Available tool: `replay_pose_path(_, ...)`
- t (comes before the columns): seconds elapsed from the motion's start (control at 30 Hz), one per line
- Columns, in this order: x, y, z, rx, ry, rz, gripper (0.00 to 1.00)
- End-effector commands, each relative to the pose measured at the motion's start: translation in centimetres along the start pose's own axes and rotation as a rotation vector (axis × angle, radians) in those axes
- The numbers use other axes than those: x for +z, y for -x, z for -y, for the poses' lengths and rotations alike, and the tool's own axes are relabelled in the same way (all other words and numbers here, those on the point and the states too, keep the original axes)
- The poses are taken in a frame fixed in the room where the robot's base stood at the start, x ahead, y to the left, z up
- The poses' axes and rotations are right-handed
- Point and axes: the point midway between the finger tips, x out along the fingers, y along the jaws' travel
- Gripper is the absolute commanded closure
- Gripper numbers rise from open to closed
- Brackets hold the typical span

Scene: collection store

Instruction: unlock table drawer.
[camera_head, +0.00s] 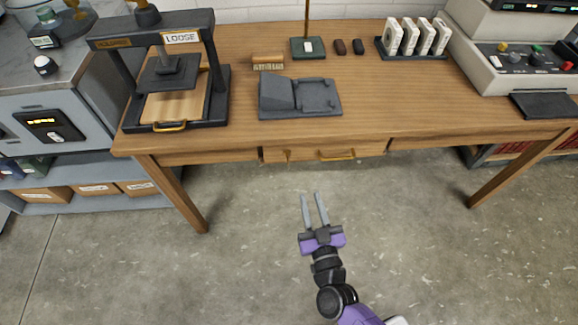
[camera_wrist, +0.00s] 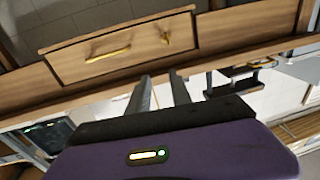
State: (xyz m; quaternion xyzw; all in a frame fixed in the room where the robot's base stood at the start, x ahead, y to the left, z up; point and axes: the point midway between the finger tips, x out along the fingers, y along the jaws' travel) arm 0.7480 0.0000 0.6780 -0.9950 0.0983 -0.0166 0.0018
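The table drawer (camera_head: 370,150) is a wooden front under the edge of the wooden table (camera_head: 400,110); it looks closed. It carries a brass bar handle (camera_head: 337,154) and, left of that, a small brass key or lock piece (camera_head: 287,156). In the wrist view the drawer (camera_wrist: 135,48) appears turned over, with the handle (camera_wrist: 108,54) on the left and the brass piece (camera_wrist: 165,36) on the right. My gripper (camera_head: 312,194) is open and empty, in front of the drawer and apart from it. Its two fingers (camera_wrist: 160,77) also show in the wrist view.
A black press (camera_head: 170,75) and a dark grey tray (camera_head: 300,97) stand on the table. A console (camera_head: 510,60) is at right. Table legs (camera_head: 180,195) flank open concrete floor (camera_head: 420,240). Grey shelves (camera_head: 95,170) stand at left.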

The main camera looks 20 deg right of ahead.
Motion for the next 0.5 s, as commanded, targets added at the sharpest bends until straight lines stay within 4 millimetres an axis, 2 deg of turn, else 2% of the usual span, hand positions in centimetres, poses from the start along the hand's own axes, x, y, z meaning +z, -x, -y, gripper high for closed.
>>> replay_pose_path(0.03,0.9,-2.0,1.0,0.020,-0.002,-0.002,0.75)
replay_pose_path(0.2,2.6,-6.0,3.0,0.084,0.003,0.016,0.75)
replay_pose_path(0.5,3.4,-8.8,3.9,0.120,0.009,0.031,0.75)
